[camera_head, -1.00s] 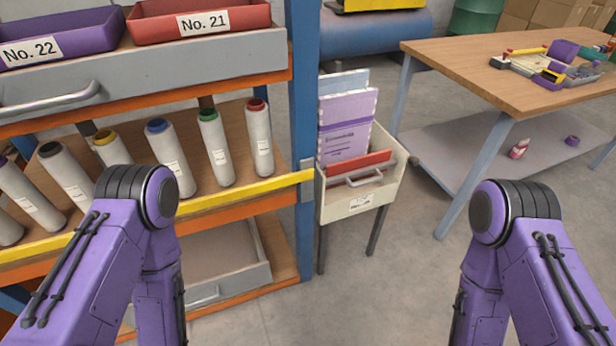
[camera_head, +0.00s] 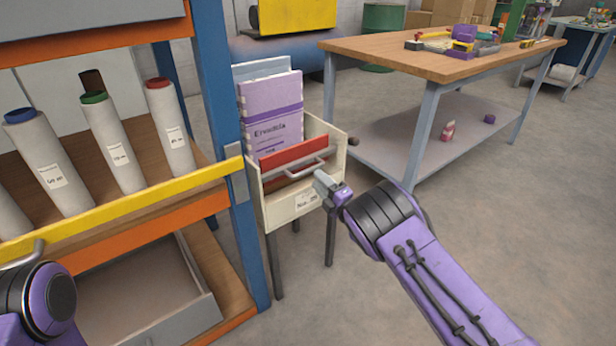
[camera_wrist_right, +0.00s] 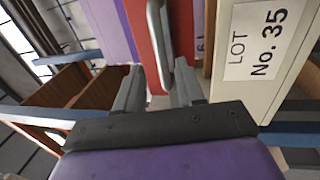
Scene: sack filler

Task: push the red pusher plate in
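The red pusher plate (camera_head: 294,152) stands in the cream bin (camera_head: 277,212), in front of an upright purple-and-white sack (camera_head: 272,112). A grey bar handle (camera_head: 313,166) is on its near side. My right gripper (camera_head: 322,182) is at the bin's front right, close to the handle. In the right wrist view its two fingers (camera_wrist_right: 157,82) are apart, with the handle (camera_wrist_right: 161,50) showing between them and the red plate (camera_wrist_right: 143,40) beyond. Contact cannot be told.
A blue rack post (camera_head: 228,150) and a yellow rail (camera_head: 120,212) stand close on the bin's left. A wooden workbench (camera_head: 400,58) with a lower shelf is behind it to the right. The floor at right is clear. The bin's front carries a label (camera_wrist_right: 262,42).

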